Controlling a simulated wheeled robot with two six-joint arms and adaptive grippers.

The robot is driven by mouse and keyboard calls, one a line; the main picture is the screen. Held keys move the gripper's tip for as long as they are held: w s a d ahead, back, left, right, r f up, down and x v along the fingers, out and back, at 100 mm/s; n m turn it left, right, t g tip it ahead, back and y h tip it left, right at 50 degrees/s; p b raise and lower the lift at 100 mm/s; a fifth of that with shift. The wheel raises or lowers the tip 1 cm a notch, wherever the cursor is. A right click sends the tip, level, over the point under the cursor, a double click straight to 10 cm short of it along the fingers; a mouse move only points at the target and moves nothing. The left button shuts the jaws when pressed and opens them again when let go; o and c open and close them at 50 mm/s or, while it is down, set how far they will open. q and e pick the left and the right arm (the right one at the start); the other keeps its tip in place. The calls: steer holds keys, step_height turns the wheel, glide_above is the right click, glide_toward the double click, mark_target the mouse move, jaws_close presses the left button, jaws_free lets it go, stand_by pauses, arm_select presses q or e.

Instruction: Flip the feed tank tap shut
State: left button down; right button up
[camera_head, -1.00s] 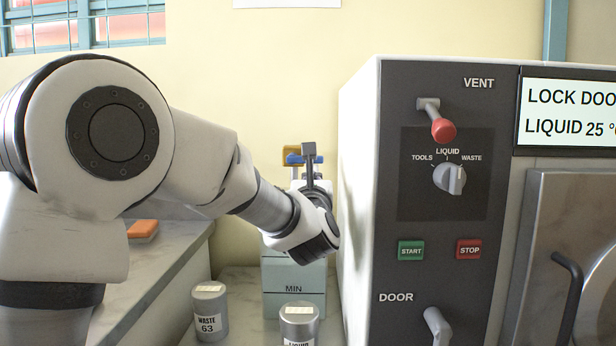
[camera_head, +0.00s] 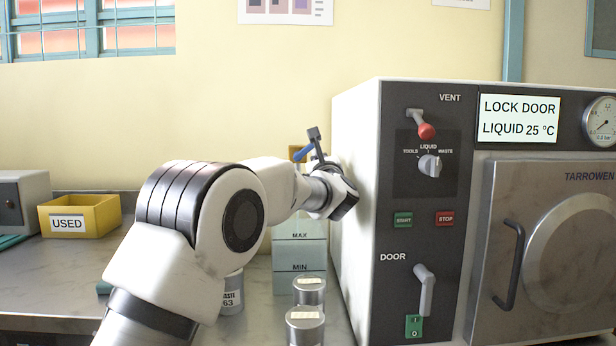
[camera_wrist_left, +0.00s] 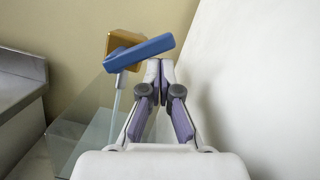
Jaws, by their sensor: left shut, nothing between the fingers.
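In the wrist view the blue lever (camera_wrist_left: 140,52) slants up to the right in front of the yellow body (camera_wrist_left: 122,40). My left gripper (camera_wrist_left: 160,66) is shut and empty, its tips just below and beside the lever's right end; I cannot tell whether they touch. In the head view my left wrist hides its fingers.
Two grey canisters (camera_head: 309,291) (camera_head: 305,327) and a WASTE 63 canister (camera_head: 232,297) stand in front of the tank. A yellow USED bin (camera_head: 80,215) sits on the left bench.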

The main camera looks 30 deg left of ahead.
arm_select(q)
steer(key=r+n+b, duration=0.1)
steer(key=r+n+g+b, duration=0.1)
steer(key=n, duration=0.1)
steer(key=n+y+b, duration=0.1)
steer(key=shift+s+a+r+n+g, duration=0.25)
steer(key=shift+a+r+n+g, duration=0.05)
steer(key=shift+a+r+n, duration=0.1)
